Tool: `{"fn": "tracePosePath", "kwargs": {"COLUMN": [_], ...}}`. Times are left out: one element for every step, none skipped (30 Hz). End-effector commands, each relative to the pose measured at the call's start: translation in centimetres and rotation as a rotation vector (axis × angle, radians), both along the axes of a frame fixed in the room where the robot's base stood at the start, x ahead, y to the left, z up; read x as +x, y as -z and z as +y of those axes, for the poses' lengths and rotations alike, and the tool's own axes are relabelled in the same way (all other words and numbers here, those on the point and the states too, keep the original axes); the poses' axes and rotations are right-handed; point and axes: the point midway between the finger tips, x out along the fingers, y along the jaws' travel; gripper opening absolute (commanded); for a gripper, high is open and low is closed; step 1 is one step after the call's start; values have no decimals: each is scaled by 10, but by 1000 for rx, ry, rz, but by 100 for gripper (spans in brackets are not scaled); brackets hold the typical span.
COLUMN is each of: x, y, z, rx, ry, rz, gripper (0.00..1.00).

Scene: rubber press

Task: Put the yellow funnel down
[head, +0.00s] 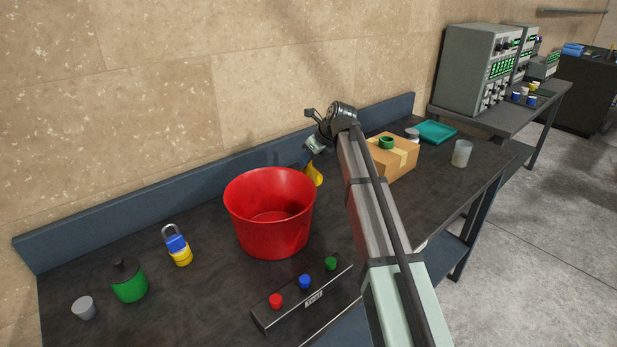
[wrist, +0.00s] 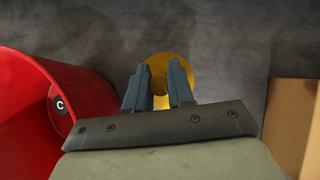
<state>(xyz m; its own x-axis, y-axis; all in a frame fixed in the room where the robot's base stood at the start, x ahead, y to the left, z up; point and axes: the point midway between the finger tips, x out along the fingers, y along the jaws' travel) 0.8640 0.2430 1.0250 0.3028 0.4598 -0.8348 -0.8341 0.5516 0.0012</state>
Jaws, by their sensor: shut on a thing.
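The yellow funnel (head: 315,175) shows behind the right rim of the red bucket in the head view, partly hidden by the bucket. In the wrist view the yellow funnel (wrist: 170,68) sits between and beyond my fingertips, its round wide part facing the camera. My gripper (wrist: 166,77) is shut on the funnel. In the head view my gripper (head: 309,160) points down behind the bucket, near the back wall. I cannot tell whether the funnel touches the bench.
The red bucket (head: 270,212) stands to the left of the funnel, and a cardboard box (head: 398,160) to the right. A green ring (head: 386,142) lies on the box. A button panel (head: 306,290) is in front. Dark bench top (wrist: 215,30) shows bare between bucket and box.

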Motion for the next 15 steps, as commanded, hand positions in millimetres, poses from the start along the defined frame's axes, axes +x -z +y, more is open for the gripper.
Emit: {"fn": "tracePosePath", "kwargs": {"x": [-1, -1, -1, -1, 0, 0, 0, 0, -1, -1, -1, -1, -1, -1, -1], "y": [10, 14, 17, 19, 21, 23, 25, 27, 32, 35, 39, 44, 48, 51, 55], "z": [0, 0, 0, 0, 0, 0, 0, 0, 0, 0, 0, 0, 0, 0, 0], "rx": [0, 0, 0, 0, 0, 0, 0, 0, -1, 0, 0, 0, -1, 0, 0], "ry": [0, 0, 0, -1, 0, 0, -1, -1, -1, -2, -2, -2, -1, -1, -1], "rz": [3, 3, 2, 1, 0, 0, 0, 0, 1, 1, 1, 1, 1, 0, 1], "gripper": [0, 0, 0, 0, 0, 0, 0, 0, 0, 0, 0, 0, 0, 0, 0]}}
